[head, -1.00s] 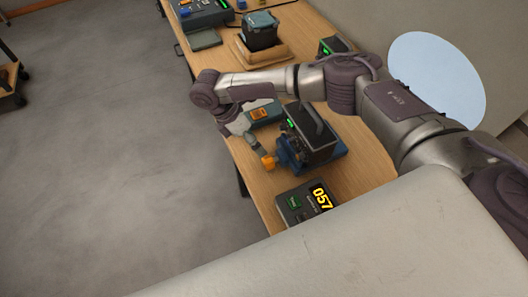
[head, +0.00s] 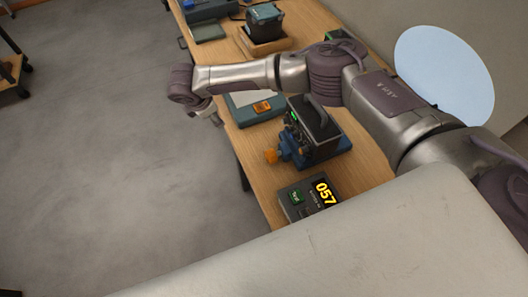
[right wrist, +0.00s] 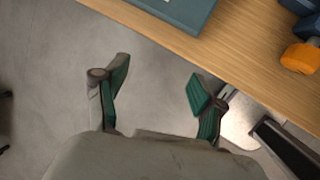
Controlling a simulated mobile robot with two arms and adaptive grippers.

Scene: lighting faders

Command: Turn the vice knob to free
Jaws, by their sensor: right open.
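The vice (head: 335,150) is blue and stands on the wooden bench, with a black handled device (head: 314,122) in it. Its orange knob (head: 270,156) faces the bench's left edge; it also shows at the right of the right wrist view (right wrist: 300,58). The knob's setting is too small to read. My right gripper (head: 212,116) hangs beyond the bench's left edge, apart from the knob. In the right wrist view its green-padded fingers (right wrist: 160,75) are spread, with only floor between them. My left gripper is not in view.
A panel with a yellow "057" display (head: 311,197) stands in front of the vice. A teal case with an orange part (head: 262,107) lies behind it. Farther back is a teal box on a wooden tray (head: 264,42).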

